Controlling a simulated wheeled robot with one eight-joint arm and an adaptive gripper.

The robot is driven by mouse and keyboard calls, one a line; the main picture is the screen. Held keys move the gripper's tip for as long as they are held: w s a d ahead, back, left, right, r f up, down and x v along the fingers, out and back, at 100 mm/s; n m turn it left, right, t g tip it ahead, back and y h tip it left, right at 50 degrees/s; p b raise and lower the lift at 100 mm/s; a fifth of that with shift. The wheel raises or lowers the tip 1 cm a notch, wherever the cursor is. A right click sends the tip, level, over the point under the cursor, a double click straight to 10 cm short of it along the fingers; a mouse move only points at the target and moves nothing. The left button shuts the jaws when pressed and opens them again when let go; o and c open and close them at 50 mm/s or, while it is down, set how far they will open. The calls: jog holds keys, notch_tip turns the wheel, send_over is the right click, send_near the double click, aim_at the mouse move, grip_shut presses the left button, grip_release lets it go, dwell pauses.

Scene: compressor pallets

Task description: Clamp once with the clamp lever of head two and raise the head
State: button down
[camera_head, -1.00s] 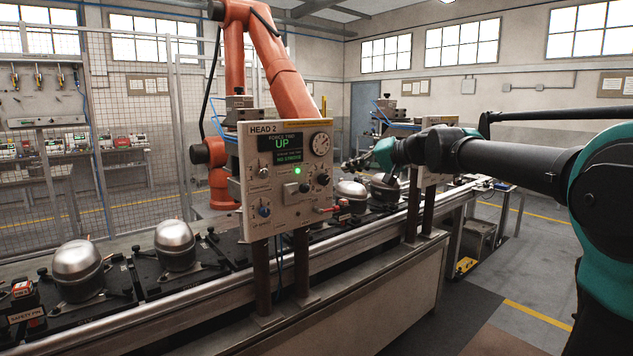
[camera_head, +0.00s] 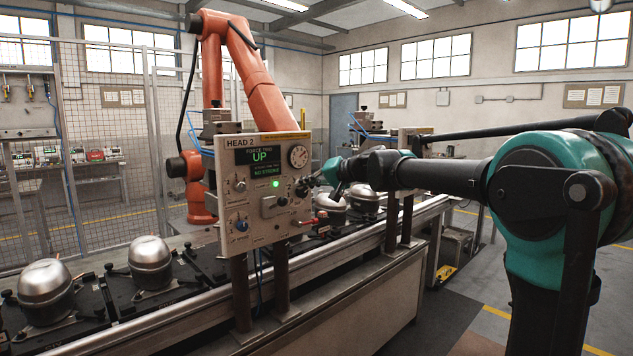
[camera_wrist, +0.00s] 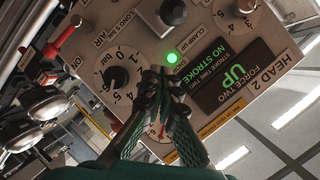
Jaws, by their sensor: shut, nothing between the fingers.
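The head two panel (camera_head: 240,224) stands above the conveyor and also fills much of the wrist view (camera_wrist: 215,105). Its display (camera_head: 262,157) reads UP and NO STROKE, and a green lamp (camera_head: 276,184) is lit. A black knob (camera_head: 282,201) sits below the lamp; it also shows in the wrist view (camera_wrist: 172,12). A red-handled lever (camera_head: 318,215) sticks out at the panel's lower right; it shows in the wrist view (camera_wrist: 62,35). I cannot tell which is the clamp lever. My gripper (camera_wrist: 160,76) is shut and empty, in front of the panel near the round gauge (camera_wrist: 118,72).
Silver compressors (camera_head: 150,255) stand on dark pallets along the conveyor (camera_head: 210,318). An orange robot arm (camera_head: 255,90) stands behind the panel. Two dark posts (camera_head: 240,290) carry the panel. A mesh fence (camera_head: 120,150) is at the left.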

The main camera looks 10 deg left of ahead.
aim_at(278, 204)
jog(key=shift+s+a+f, duration=1.25)
jog(key=shift+f, duration=0.05)
jog(key=shift+s+d+f+y, duration=0.1)
jog(key=shift+d+f+y, duration=0.05)
jog(key=shift+f+y, duration=0.15)
